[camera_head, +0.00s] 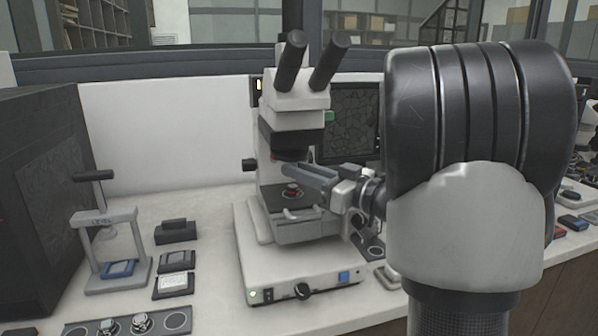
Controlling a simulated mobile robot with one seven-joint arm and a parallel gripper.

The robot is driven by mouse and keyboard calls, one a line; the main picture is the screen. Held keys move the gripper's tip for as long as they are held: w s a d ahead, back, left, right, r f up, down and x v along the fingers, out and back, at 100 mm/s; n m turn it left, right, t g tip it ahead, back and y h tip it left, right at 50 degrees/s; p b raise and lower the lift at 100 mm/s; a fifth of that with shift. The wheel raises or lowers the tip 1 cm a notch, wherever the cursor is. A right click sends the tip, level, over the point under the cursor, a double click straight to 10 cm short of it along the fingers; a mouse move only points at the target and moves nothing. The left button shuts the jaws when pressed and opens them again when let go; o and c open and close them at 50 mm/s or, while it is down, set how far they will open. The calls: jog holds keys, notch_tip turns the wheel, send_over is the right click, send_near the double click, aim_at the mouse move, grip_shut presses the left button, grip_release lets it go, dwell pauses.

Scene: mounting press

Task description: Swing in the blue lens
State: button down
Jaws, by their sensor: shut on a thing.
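The microscope (297,105) stands on the bench in the middle of the head view, with two black eyepieces. Its dark nosepiece (290,145) hangs above the black stage (293,198). I cannot make out a blue lens; my gripper covers part of the area under the nosepiece. My gripper (290,170) reaches in from the right, between nosepiece and stage. Its grey fingers are shut on a small part just below the nosepiece, mostly hidden by the fingers. A small sample with red (292,190) sits on the stage below them.
A levelling press (106,245) with a blue-topped block stands at the left, by a dark cabinet (40,200). Small dark boxes (175,232) lie between it and the microscope. A monitor (355,115) stands behind. My arm hides much of the right side.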

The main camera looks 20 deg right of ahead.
jog(key=shift+r, duration=0.15)
jog(key=c, duration=1.9)
grip_release()
jog(key=p+v, duration=0.2)
jog(key=v, duration=1.5)
jog(key=shift+s, duration=0.2)
jog(key=shift+w+d, duration=0.1)
